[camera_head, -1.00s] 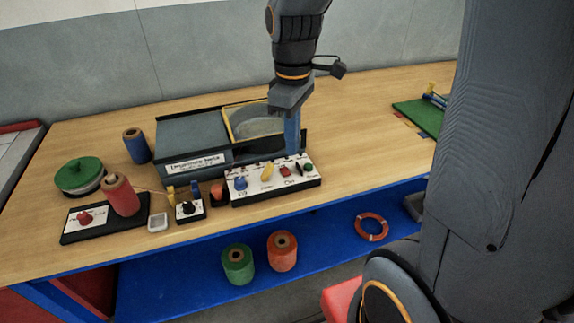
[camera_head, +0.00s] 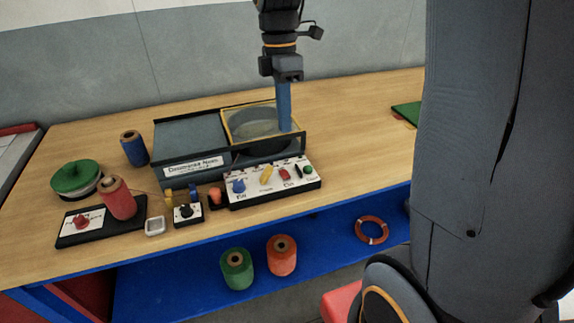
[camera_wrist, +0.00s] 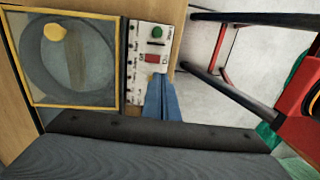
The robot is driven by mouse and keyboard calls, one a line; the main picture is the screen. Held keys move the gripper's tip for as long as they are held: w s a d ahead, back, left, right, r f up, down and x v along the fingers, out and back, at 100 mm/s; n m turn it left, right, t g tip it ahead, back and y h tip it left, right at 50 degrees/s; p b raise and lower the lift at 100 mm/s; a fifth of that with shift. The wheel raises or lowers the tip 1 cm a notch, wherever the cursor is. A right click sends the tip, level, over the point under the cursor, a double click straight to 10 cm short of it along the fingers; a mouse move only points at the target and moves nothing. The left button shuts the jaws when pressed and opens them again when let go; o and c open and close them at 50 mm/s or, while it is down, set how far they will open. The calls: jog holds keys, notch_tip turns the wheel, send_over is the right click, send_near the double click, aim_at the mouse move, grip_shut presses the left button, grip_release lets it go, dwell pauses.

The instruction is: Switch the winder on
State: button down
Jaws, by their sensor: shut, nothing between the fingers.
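My gripper (camera_head: 285,127) points down with its blue fingers shut and empty, in front of the right part of the framed basin and above the control panel. A white control panel (camera_head: 272,186) holds a blue knob (camera_head: 238,186), a yellow lever (camera_head: 266,175), a red switch (camera_head: 284,174) and a green button (camera_head: 308,169). In the wrist view the fingers (camera_wrist: 162,100) appear beside the panel, near the red switch (camera_wrist: 153,58). At the left, a black base (camera_head: 67,238) carries a red knob (camera_head: 82,221) and a red spool (camera_head: 117,198). I cannot tell from the labels which is the winder.
The grey box with the framed basin (camera_head: 187,137) stands behind the panel. A small black-knob box (camera_head: 187,214), white dish (camera_head: 155,226), green-lidded pot (camera_head: 76,178) and blue spool (camera_head: 134,148) stand leftward. The bench's right part is mostly clear.

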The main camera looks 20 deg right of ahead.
aim_at(288, 177)
jog(key=f+p, duration=0.1)
jog(key=f, duration=0.3)
jog(key=s+f+p, duration=0.1)
jog(key=f, duration=0.3)
jog(key=f+p, duration=0.1)
jog(key=f, duration=0.4)
jog(key=shift+s, duration=0.4)
